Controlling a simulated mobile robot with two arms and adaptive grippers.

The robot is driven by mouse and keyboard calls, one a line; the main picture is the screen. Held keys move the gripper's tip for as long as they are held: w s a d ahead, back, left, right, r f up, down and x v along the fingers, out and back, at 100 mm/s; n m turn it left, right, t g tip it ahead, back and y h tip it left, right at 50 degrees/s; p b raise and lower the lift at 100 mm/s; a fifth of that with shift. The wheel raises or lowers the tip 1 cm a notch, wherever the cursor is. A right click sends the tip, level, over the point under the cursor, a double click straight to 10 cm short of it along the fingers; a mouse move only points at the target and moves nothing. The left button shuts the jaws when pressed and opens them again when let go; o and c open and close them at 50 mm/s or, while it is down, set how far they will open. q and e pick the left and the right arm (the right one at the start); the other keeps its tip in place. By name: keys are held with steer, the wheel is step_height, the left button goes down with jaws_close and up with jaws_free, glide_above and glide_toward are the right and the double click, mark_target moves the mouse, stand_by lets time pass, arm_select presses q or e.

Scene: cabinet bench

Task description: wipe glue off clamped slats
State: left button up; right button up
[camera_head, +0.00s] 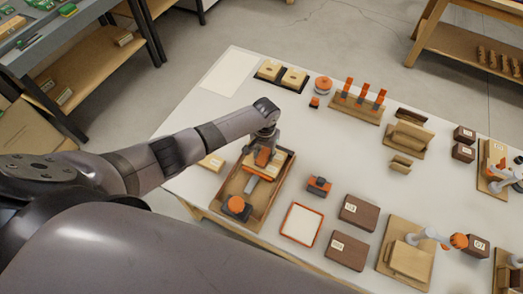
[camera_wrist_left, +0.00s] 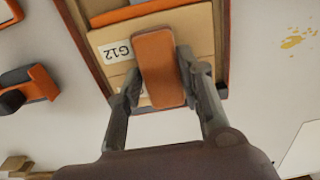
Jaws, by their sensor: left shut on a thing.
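My left gripper (camera_head: 264,158) reaches over a wooden tray (camera_head: 226,190) near the bench's left front edge. In the left wrist view the gripper (camera_wrist_left: 158,72) is shut on an orange-brown block (camera_wrist_left: 160,85), one finger on each long side. Below the block lie pale wooden slats (camera_wrist_left: 112,35), one labelled G12, inside the tray's dark rim (camera_wrist_left: 222,40). I cannot tell whether the block touches the slats. An orange and black tool (camera_head: 236,205) stands at the tray's near end. Yellow glue-like spots (camera_wrist_left: 298,38) lie on the pale surface beside the tray. My right gripper is not in view.
An orange-rimmed white tray (camera_head: 301,225) and brown labelled blocks (camera_head: 361,212) stand right of the tray. An orange and grey item (camera_head: 318,186) sits between. Orange-topped clamps (camera_head: 360,98) stand farther back. A white sheet (camera_head: 228,76) lies at the far left corner.

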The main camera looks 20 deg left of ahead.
mark_target(278, 164)
arm_select(q)
steer(key=shift+d, duration=0.8)
steer(key=shift+d, duration=0.15)
steer(key=shift+d+p, duration=0.3)
steer(key=shift+d, duration=1.65)
steer(key=shift+a, duration=0.15)
steer(key=shift+a+f, duration=0.1)
steer(key=shift+a, duration=5.25)
steer(key=shift+w+r, duration=0.1)
steer(key=shift+r, duration=2.9)
